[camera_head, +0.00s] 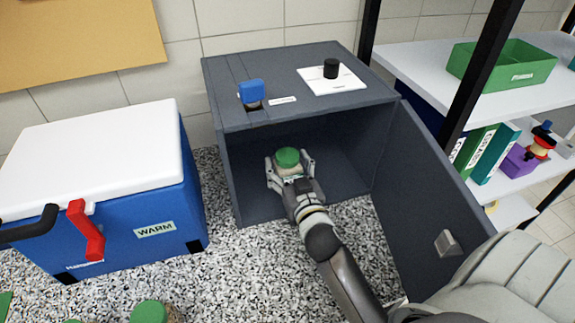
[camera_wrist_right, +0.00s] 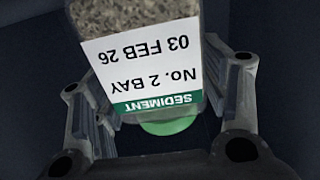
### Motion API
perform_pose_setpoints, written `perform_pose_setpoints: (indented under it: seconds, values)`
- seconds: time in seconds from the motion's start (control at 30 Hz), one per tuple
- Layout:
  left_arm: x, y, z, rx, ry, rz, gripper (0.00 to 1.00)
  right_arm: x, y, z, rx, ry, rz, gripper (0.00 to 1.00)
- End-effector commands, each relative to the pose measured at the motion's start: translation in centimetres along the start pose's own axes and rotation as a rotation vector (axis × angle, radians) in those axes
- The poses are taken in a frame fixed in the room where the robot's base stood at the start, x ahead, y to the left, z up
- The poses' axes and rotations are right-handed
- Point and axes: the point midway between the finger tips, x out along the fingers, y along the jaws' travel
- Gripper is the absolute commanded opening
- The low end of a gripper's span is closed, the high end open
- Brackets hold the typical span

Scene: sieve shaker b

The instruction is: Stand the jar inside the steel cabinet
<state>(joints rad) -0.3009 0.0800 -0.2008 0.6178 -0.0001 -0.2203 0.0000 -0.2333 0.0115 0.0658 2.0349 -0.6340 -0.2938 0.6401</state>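The jar has a green lid (camera_head: 287,158) and is inside the steel cabinet (camera_head: 232,172), near its opening. In the right wrist view the jar's white label (camera_wrist_right: 140,65) reads "SEDIMENT No. 2 BAY 03 FEB 26" upside down, with grey grains behind the glass. My right gripper (camera_head: 290,168) reaches in through the opening with one finger on each side of the jar, and looks shut on it. Whether the jar's base touches the cabinet floor is hidden. The dark grey cabinet's door (camera_head: 425,200) stands open to the right. My left gripper is out of view.
A blue cooler (camera_head: 150,205) with a white lid stands left of the cabinet. Another green-lidded jar (camera_head: 150,312) is at the front edge of the view. Shelves (camera_head: 425,75) stand at right.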

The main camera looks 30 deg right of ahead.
Motion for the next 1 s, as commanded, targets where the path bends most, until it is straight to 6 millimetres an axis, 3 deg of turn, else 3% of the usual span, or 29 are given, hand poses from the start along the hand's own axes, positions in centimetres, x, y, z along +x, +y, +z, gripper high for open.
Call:
perform_pose_setpoints:
  seconds: [0.37,0.57,0.63,1.0]
  values:
    - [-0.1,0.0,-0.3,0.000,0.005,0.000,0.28,0.0,0.0,-0.1,0.000,0.001,0.000,0.80]
    - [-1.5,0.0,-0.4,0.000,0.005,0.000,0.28,0.0,0.0,-1.9,-0.002,0.002,-0.001,0.80]
    - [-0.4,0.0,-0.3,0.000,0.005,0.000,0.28,-1.4,0.0,-0.9,0.002,-0.003,-0.001,0.80]
    - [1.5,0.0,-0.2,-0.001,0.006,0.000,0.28,-8.9,0.0,-0.9,0.002,-0.002,0.001,0.80]
